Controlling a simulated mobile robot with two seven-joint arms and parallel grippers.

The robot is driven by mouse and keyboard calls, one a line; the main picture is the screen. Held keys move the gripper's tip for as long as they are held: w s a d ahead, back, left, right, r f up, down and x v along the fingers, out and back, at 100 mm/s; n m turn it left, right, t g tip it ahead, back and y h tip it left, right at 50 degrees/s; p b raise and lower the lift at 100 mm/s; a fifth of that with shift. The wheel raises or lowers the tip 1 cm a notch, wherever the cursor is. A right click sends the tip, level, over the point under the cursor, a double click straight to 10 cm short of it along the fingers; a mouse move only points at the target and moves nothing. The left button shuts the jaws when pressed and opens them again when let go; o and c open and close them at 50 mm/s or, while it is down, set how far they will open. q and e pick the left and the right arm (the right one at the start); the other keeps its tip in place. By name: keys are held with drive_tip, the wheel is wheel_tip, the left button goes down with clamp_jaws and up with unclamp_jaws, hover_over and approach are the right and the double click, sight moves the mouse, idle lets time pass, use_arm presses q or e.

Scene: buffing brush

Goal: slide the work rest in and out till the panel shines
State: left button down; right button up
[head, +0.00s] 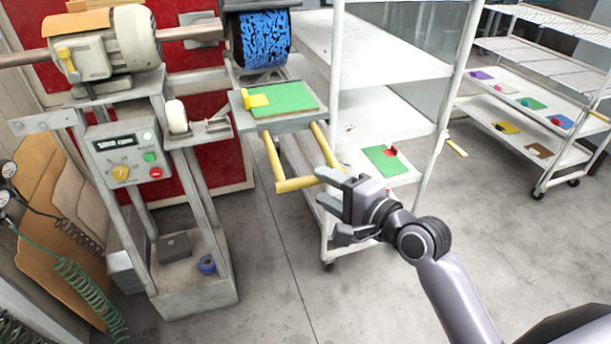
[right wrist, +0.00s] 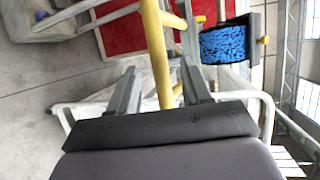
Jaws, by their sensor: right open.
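The work rest (head: 245,124) is a grey plate on the machine, below the blue buffing brush (head: 262,40). A green panel (head: 288,98) lies on it with a yellow block (head: 258,100) at its left end. A yellow U-shaped handle (head: 297,184) sticks out toward me from the rest. My right gripper (head: 326,192) is open near the handle's right end. In the right wrist view the yellow bar (right wrist: 157,55) runs between the spread fingers (right wrist: 160,78); I cannot tell whether they touch it. The blue brush (right wrist: 228,45) also shows there. My left gripper is not in view.
A motor (head: 125,40) and a control box (head: 125,155) with a yellow knob and green and red buttons stand left. A white shelf cart (head: 400,60) stands close behind my right gripper, with another green panel (head: 385,163). A second rack (head: 540,85) is farther right. Floor between is clear.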

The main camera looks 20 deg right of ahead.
sight(316, 183)
drive_tip(key=shift+x, duration=3.2)
drive_tip(key=shift+c, duration=0.4)
clamp_jaws()
